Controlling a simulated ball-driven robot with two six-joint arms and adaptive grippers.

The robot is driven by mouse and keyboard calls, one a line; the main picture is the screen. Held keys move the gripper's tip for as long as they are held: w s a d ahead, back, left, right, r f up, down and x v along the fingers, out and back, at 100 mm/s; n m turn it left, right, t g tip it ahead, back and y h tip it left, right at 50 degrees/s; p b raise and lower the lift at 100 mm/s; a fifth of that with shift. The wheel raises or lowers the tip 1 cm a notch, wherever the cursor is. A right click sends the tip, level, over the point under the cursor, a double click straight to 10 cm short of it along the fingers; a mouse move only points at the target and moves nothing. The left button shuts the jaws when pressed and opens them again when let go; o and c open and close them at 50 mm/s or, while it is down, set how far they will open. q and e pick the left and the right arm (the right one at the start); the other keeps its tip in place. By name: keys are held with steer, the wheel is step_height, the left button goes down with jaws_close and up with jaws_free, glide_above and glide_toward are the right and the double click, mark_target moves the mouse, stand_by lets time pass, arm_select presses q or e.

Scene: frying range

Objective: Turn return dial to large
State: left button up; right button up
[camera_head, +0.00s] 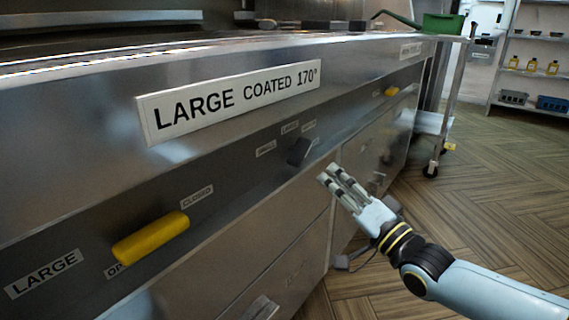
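The return dial is a small black knob (299,151) on the dark front strip of the fryer range. Small labels sit around it: SMALL (266,148) to its left, LARGE (290,127) above it, and a third at its upper right, too small to read. The knob's pointing mark is not clear. My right gripper (327,174) is just right of and below the dial, fingers pointing at the panel, apart from the knob. Its two fingers lie close together, with nothing visible between them; how far they are open is unclear. My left gripper is out of view.
A yellow handle (151,238) juts from the panel at the left, between OPEN and CLOSED labels. Another yellow handle (391,91) is farther along. Drawer handles (262,309) protrude below. A trolley (452,95) with a green container (441,24) stands beyond; floor at right is clear.

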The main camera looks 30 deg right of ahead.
mark_target(305, 157)
steer(key=b+x, duration=0.1)
steer(key=x, duration=0.2)
steer(key=b+x, duration=0.1)
steer(key=x, duration=0.2)
steer(key=f+b+x, duration=0.1)
steer(key=x, duration=0.2)
steer(key=shift+w+d+r, duration=0.1)
steer(key=shift+w, duration=0.25)
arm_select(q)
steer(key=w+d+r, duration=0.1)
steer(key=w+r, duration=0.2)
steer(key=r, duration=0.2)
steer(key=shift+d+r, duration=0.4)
arm_select(e)
steer(key=shift+w+r, duration=0.25)
steer(key=shift+w, duration=0.25)
jaws_close()
